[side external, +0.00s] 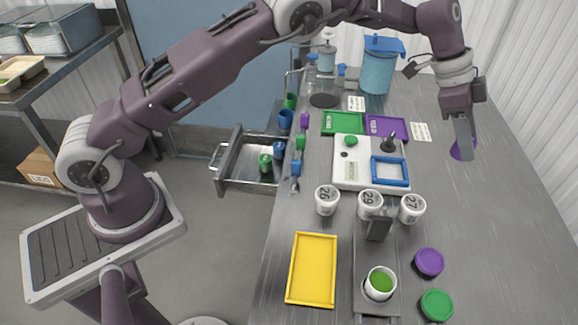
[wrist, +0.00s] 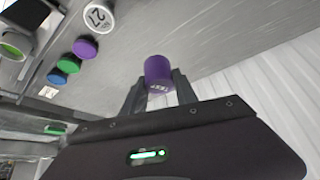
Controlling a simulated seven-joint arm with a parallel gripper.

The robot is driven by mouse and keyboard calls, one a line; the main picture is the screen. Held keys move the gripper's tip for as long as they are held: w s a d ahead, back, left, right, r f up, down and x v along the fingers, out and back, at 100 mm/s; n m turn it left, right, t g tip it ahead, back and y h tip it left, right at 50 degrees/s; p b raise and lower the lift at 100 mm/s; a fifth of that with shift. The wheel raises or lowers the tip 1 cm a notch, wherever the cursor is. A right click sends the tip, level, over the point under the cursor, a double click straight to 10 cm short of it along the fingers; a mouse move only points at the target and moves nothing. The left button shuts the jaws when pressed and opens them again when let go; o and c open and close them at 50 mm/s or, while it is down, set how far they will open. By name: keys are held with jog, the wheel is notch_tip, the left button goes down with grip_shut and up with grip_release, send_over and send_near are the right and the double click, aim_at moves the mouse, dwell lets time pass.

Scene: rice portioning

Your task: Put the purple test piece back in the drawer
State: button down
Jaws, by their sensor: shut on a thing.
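The purple test piece (wrist: 158,68) is a short cylinder with small marks on its side, between my fingertips in the wrist view. My gripper (wrist: 157,84) is shut on it. In the side view my gripper (side external: 463,148) points down over the far right of the table. The purple piece (side external: 456,154) shows around the fingertips, partly hidden by them. I cannot tell whether it touches the table. The drawer (side external: 248,188) stands pulled out at the table's left side, with a green piece (side external: 265,162) and a blue piece (side external: 279,149) inside.
A white board (side external: 343,182) with a blue frame (side external: 390,171), green tray (side external: 343,123) and purple tray (side external: 387,125) lie between my gripper and the drawer. White numbered cups (side external: 411,208) stand nearer. A tall blue container (side external: 377,72) stands at the back. The table's right side is clear.

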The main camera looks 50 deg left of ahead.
jog(key=s+a+f+m+g, duration=0.1)
jog(key=s+a+m, duration=0.15)
jog(key=a, duration=0.95)
notch_tip(320, 180, up, 2)
jog(key=m+g+y, duration=0.1)
jog(key=m+g, duration=0.5)
jog(key=m, duration=0.5)
send_over(250, 172)
jog(key=s+d, duration=0.2)
jog(key=d, duration=0.2)
jog(key=f, duration=2.5)
jog(key=shift+w+a, duration=0.15)
jog(key=shift+a, duration=0.05)
jog(key=shift+f, duration=0.15)
jog(key=c, duration=1)
grip_release()
jog(key=shift+o, duration=0.2)
